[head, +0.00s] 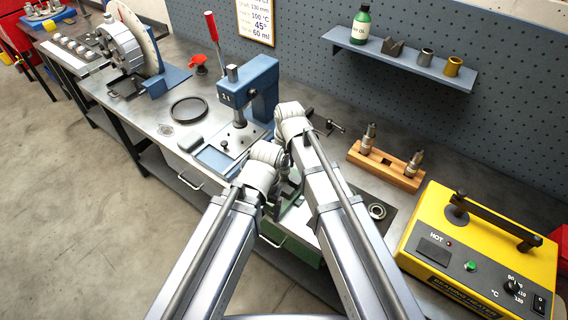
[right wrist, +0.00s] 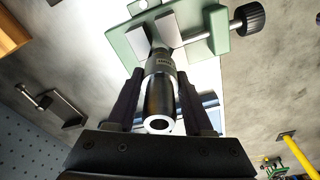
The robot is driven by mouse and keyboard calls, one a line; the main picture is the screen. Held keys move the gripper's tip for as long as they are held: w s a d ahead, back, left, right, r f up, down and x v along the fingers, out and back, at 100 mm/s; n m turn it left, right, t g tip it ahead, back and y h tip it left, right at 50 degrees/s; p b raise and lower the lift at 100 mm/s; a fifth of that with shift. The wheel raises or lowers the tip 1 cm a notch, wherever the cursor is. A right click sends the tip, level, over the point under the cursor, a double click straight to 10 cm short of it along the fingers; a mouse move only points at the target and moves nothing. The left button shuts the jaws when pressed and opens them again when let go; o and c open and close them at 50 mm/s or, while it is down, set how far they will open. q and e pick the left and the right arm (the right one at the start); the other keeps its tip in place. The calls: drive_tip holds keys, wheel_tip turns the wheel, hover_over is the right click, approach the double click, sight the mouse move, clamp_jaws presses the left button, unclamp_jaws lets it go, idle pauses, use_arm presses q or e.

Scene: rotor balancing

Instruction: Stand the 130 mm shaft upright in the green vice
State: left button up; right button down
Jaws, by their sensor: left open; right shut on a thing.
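My right gripper (right wrist: 160,82) is shut on a steel shaft (right wrist: 159,103), whose hollow end faces the camera in the right wrist view. The shaft's far end, with engraved marks, is at the pale jaws of the green vice (right wrist: 122,42). I cannot tell whether it is seated between them.
A blue press (head: 250,88) stands behind my arms. A wooden rack (head: 372,168) with two upright metal parts is right of them. A bearing ring (head: 377,211) lies near the yellow heater (head: 455,240). A black ring (head: 188,110) lies on the bench at left.

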drive_tip(key=shift+f+b, duration=1.95)
drive_tip(key=shift+f, duration=0.1)
drive_tip(key=shift+c, duration=1.1)
unclamp_jaws()
drive_tip(key=shift+c, duration=0.4)
wheel_tip(320, 180, up, 9)
drive_tip(key=p, duration=0.9)
drive_tip(key=shift+r, duration=0.1)
